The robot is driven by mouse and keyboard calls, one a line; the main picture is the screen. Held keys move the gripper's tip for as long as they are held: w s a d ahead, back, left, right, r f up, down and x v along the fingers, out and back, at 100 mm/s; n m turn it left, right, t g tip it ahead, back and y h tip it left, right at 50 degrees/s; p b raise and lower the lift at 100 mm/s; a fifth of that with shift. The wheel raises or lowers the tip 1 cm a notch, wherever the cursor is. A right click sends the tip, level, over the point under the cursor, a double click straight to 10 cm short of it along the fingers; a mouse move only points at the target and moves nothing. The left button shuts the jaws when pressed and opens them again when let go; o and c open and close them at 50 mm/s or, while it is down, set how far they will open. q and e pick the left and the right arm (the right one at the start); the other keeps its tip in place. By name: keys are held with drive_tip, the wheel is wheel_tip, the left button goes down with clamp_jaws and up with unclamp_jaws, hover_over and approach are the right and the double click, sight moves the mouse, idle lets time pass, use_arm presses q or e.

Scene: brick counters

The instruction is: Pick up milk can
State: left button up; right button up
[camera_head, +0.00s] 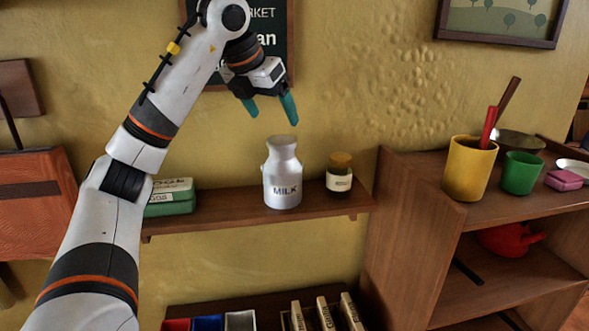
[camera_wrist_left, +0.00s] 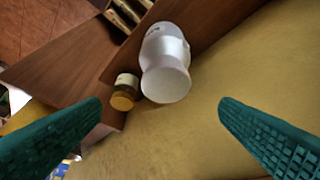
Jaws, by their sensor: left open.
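The milk can (camera_head: 283,175) is white with a narrower neck and the word MILK on its front. It stands upright on a wooden wall shelf (camera_head: 240,212). My left gripper (camera_head: 273,108) is open and empty above the can, its green fingers pointing down and apart from it. In the left wrist view, the milk can (camera_wrist_left: 166,65) shows from above, beyond and between the two open fingers (camera_wrist_left: 165,125). My right gripper is not in view.
A small amber jar (camera_head: 340,172) stands close to the can's right; it also shows in the wrist view (camera_wrist_left: 124,92). A green box (camera_head: 170,197) is at the shelf's left. A brown cabinet (camera_head: 410,200) stands to the right. The wall is close behind.

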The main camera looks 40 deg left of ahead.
sight(281, 139)
use_arm(q)
drive_tip(key=x, duration=0.6)
drive_tip(key=shift+s+a+f+p, duration=0.1)
drive_tip(key=shift+s+a+p, duration=0.15)
drive_tip(key=shift+a+p, duration=0.15)
drive_tip(key=shift+w+f+p, duration=0.25)
drive_tip(key=shift+f+p, duration=0.15)
drive_tip(key=shift+f, duration=0.05)
drive_tip(key=p+x, duration=0.1)
drive_tip(key=x, duration=0.2)
drive_tip(key=shift+w+f, duration=0.2)
drive_tip(key=shift+w+a+f, duration=0.1)
drive_tip(key=shift+w+f, duration=0.1)
drive_tip(key=shift+f, duration=0.15)
drive_tip(key=c, duration=1.4)
drive_tip(key=shift+r, duration=0.1)
drive_tip(key=shift+c, duration=0.6)
